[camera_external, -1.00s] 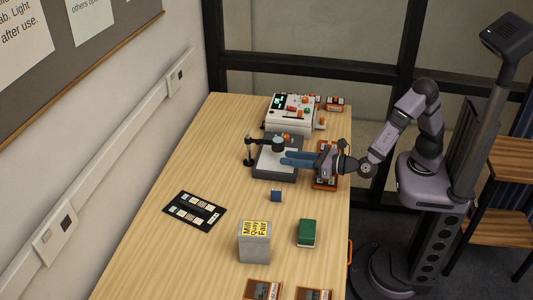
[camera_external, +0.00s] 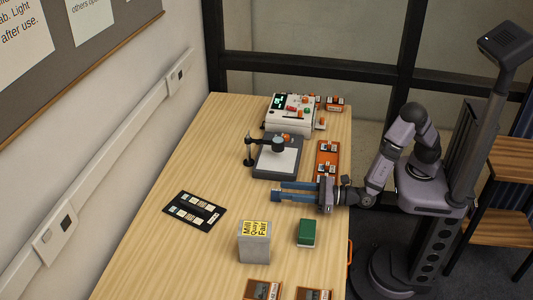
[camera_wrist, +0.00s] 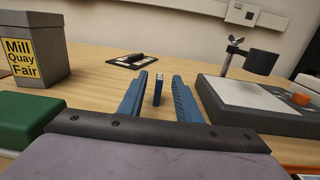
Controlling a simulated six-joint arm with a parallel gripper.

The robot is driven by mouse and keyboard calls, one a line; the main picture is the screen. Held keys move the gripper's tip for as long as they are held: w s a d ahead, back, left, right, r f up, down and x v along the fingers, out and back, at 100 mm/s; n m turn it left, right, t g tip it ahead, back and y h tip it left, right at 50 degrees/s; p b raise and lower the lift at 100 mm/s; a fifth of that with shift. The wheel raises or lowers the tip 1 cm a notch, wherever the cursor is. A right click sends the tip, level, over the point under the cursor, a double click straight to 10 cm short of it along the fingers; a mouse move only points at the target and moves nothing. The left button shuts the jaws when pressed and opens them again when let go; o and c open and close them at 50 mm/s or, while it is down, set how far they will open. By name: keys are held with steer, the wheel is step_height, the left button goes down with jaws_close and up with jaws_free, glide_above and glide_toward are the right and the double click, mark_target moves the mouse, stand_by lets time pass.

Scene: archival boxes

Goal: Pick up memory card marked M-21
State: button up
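A small dark blue upright piece (camera_wrist: 158,90) stands on the table, between my fingers as the wrist view shows them, with a gap on each side. In the external view it blends with my blue fingertips. My gripper (camera_external: 279,190) is open, level and low over the table, pointing left. A black holder (camera_external: 194,211) with several small cards in two rows lies flat on the table. It also shows in the wrist view (camera_wrist: 122,63), beyond my fingertips. No M-21 marking is legible in either view, so I cannot tell which piece bears it.
A grey box labelled "Mill Quay Fair" (camera_external: 255,248) and a green box (camera_external: 307,232) stand nearer the front. A grey stand with a white plate (camera_external: 275,162) and an orange tray (camera_external: 327,158) are behind my gripper. A white device (camera_external: 290,114) is farther back. The table's left side is mostly clear.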

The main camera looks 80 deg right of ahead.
steer(key=shift+w+a+f+p, duration=0.1)
steer(key=shift+w+f+p, duration=0.1)
steer(key=shift+w, duration=1.7)
steer(key=shift+w+a+f+p, duration=0.1)
steer(key=shift+w+p, duration=0.1)
steer(key=shift+w, duration=1.7)
jaws_close()
